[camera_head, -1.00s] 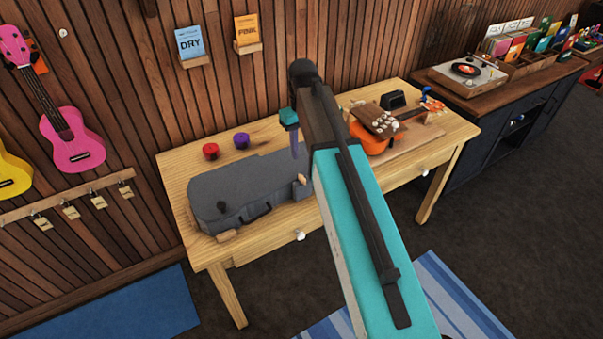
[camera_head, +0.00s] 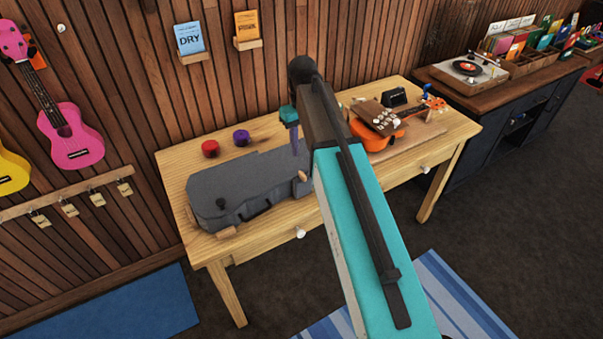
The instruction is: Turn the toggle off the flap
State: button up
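A dark grey instrument case (camera_head: 240,190) lies closed on the wooden table. One small tan wooden piece (camera_head: 226,233) is at its front left corner, and another (camera_head: 303,176) is at its right end, close to my arm. Either could be a toggle; I cannot tell which, and no flap can be made out. My gripper (camera_head: 295,150) points down over the right part of the case. It is seen edge-on, partly behind my arm, so its opening and any contact with the case are unclear. My arm hides what lies just right of the case.
A red spool (camera_head: 210,148) and a purple spool (camera_head: 241,137) stand behind the case on the table (camera_head: 175,165). An orange ukulele (camera_head: 378,138) lies on a board at the right, with a small black box (camera_head: 394,97) behind it. The table's front left is clear.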

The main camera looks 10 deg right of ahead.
aim_at(302, 174)
jog(key=shift+f+b, duration=3.5)
jog(key=shift+f, duration=2.15)
jog(key=shift+c, duration=0.2)
grip_shut()
jog(key=shift+a, duration=0.1)
